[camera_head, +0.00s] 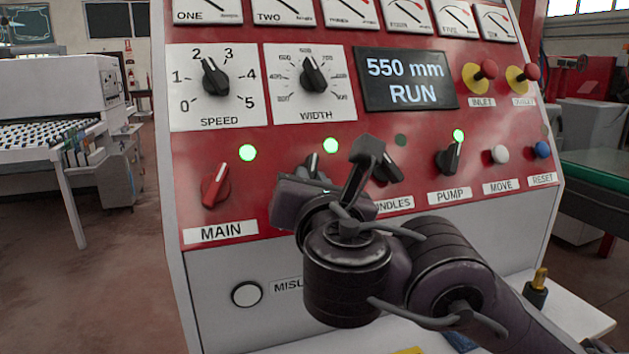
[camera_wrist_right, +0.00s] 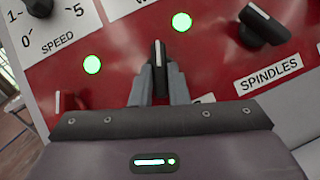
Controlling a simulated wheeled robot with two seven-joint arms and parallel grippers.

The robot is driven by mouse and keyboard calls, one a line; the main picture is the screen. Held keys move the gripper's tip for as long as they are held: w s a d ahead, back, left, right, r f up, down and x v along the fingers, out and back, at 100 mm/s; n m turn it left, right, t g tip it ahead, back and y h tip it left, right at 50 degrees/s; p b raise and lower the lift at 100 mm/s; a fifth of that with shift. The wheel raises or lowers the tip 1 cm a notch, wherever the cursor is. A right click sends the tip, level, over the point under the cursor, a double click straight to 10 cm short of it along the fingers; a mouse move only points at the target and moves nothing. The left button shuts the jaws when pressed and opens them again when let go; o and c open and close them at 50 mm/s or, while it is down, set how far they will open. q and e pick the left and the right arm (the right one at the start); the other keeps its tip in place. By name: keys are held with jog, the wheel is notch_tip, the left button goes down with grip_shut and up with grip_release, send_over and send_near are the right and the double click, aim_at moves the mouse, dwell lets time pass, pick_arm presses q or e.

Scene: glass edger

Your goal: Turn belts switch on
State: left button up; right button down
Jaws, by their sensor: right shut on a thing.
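The belts switch is a black knob with a pale line, partly showing behind my gripper in the head view (camera_head: 312,161) and between the fingertips in the right wrist view (camera_wrist_right: 158,57). My right gripper (camera_wrist_right: 158,88) is shut on this knob; its body also shows in the head view (camera_head: 330,185) and covers the switch's label. The green lamp (camera_head: 330,145) above the switch is lit, and it also shows in the right wrist view (camera_wrist_right: 181,21). My left gripper is not in view.
The red main switch (camera_head: 216,186) with a lit green lamp (camera_head: 247,153) is left of my gripper. The spindles switch (camera_head: 387,168) is close on the right, its lamp (camera_head: 401,140) dark. The pump switch (camera_head: 448,157) has a lit lamp. The display (camera_head: 405,79) reads 550 mm RUN.

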jog(key=shift+a+m+h, duration=0.15)
jog(key=shift+m+h, duration=0.65)
jog(key=shift+m, duration=0.5)
jog(key=c, duration=1.4)
grip_release()
jog(key=shift+s, duration=0.1)
jog(key=s, duration=0.7)
jog(key=shift+s, duration=0.3)
